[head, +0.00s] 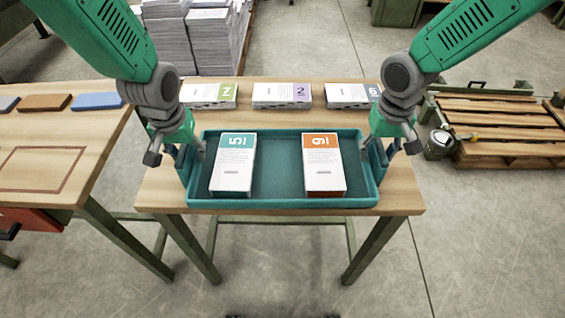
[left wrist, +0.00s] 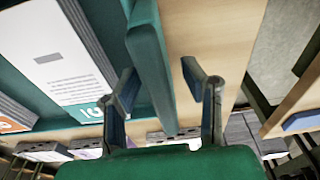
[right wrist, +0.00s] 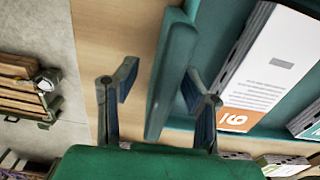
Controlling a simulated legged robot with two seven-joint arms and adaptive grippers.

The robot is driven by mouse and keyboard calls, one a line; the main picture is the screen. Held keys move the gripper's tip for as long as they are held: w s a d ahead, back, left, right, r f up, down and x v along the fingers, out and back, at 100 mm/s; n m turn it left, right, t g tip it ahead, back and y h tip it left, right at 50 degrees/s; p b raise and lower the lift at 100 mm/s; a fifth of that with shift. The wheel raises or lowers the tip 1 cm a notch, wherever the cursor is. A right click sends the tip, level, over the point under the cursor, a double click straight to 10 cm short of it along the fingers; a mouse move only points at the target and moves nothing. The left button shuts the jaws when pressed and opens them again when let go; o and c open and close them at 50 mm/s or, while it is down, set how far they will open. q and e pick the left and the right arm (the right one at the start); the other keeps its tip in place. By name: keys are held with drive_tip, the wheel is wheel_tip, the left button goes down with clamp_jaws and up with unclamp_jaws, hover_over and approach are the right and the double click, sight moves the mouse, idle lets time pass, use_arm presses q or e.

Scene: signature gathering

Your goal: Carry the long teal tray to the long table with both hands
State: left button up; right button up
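The long teal tray (head: 280,203) lies flat on a wooden table (head: 400,200). It holds two stacks of printed sheets, one with a teal heading (head: 233,165) and one with an orange heading (head: 323,165). My left gripper (head: 178,156) straddles the tray's left end wall, which also shows in the left wrist view (left wrist: 150,70). Its fingers are apart, with a gap on the outer side. My right gripper (head: 390,152) straddles the right end wall, seen in the right wrist view (right wrist: 172,75), also open with a gap outside.
A second wooden table (head: 85,150) stands at left, with a brown outlined rectangle (head: 40,170) and coloured blocks (head: 97,101) on it. Several paper stacks (head: 282,96) line the tray table's back edge. A pallet (head: 505,130) lies at right. Front floor is clear.

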sight(380, 144)
use_arm(q)
clamp_jaws()
use_arm(e)
clamp_jaws()
use_arm(q)
drive_tip(key=shift+r, duration=0.1)
use_arm(e)
drive_tip(key=shift+a+r, duration=0.1)
